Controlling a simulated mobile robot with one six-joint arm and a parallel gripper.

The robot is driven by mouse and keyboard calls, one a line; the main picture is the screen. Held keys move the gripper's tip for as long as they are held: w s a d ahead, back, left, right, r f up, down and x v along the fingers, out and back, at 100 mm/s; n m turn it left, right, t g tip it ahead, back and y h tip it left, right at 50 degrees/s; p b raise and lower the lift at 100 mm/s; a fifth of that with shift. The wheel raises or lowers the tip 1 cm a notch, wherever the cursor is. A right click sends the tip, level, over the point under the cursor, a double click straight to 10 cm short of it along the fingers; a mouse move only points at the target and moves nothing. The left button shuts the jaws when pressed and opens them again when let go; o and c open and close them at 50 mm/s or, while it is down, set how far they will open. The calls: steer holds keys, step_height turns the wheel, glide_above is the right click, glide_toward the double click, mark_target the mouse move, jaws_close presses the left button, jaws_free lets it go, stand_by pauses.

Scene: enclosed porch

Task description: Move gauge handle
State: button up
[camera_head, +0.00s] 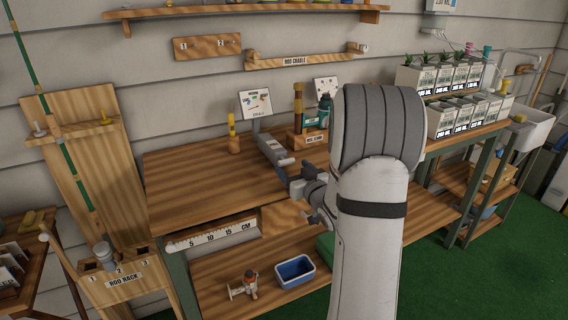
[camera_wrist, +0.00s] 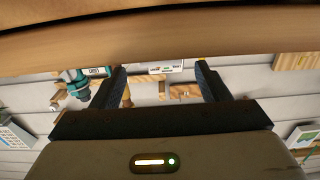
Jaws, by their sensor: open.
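A ruler-like gauge strip (camera_head: 212,235) marked 5, 10, 15 CM runs along the front edge of the workbench in the head view. I cannot tell which part is the gauge handle. My gripper (camera_head: 303,190) is in front of the bench edge, above and right of the strip. In the wrist view its two dark fingers (camera_wrist: 160,82) are spread apart with nothing held between them. A wooden surface fills the top of that view, close to the fingertips.
The workbench top (camera_head: 190,180) is mostly clear on its left. A blue bin (camera_head: 295,271) and a small figure (camera_head: 243,286) are on the lower shelf. The rod rack (camera_head: 118,278) stands left.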

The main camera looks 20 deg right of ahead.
mark_target(288, 162)
steer(key=w, duration=0.6)
steer(key=shift+w+a, duration=0.15)
steer(key=shift+w, duration=0.1)
